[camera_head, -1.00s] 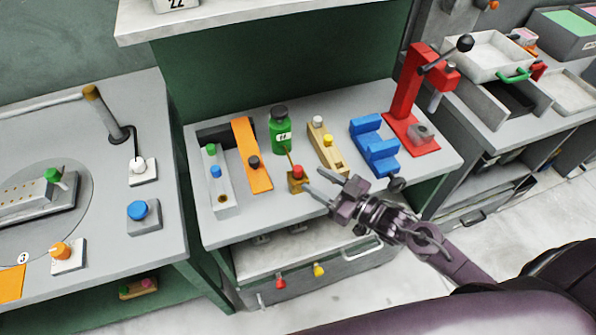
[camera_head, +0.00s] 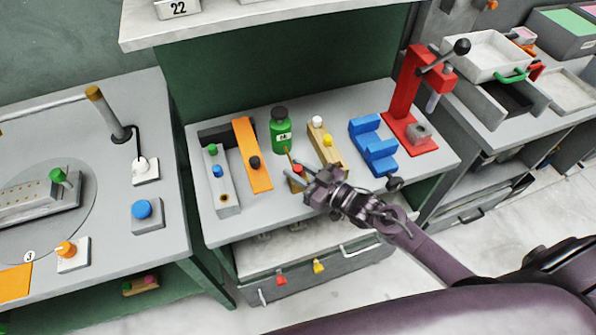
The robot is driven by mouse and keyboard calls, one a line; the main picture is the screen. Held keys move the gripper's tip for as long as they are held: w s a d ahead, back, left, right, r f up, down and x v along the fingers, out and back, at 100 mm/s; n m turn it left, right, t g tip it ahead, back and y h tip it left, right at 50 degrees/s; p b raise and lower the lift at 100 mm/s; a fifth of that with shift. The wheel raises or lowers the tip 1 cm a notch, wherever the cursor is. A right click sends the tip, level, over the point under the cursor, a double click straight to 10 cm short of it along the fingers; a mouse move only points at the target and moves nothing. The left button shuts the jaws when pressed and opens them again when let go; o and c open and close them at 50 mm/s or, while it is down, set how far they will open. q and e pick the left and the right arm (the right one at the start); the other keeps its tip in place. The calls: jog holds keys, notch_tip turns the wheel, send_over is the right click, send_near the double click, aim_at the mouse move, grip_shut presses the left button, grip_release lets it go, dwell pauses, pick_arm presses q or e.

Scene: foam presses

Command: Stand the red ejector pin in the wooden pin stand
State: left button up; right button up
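The red ejector pin (camera_head: 298,168) shows as a red knob at the top of a small brown-gold block near the table's front edge. The wooden pin stand (camera_head: 330,155) is a tan block just behind and right of it, with a white-topped pin and a yellow-topped pin in it. My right gripper (camera_head: 289,176) is at the red pin, its fingers apart and reaching left around the knob area. The gripper hides much of the small block, and contact with the pin cannot be made out. My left gripper is not in view.
A green bottle (camera_head: 281,135) stands close behind the red pin. A grey block (camera_head: 222,185) with green and blue knobs and an orange plate (camera_head: 252,160) lie left. A blue fixture (camera_head: 373,146) and a red press (camera_head: 407,105) stand right. Bare tabletop lies at the front left.

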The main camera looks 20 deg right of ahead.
aim_at(298, 168)
grip_shut()
jog(key=shift+r, duration=0.15)
notch_tip(298, 168, up, 18)
jog(key=b, duration=0.2)
jog(key=d+f+p, duration=0.4)
jog(key=d+f, duration=0.3)
jog(key=d, duration=0.4)
jog(key=shift+f, duration=0.35)
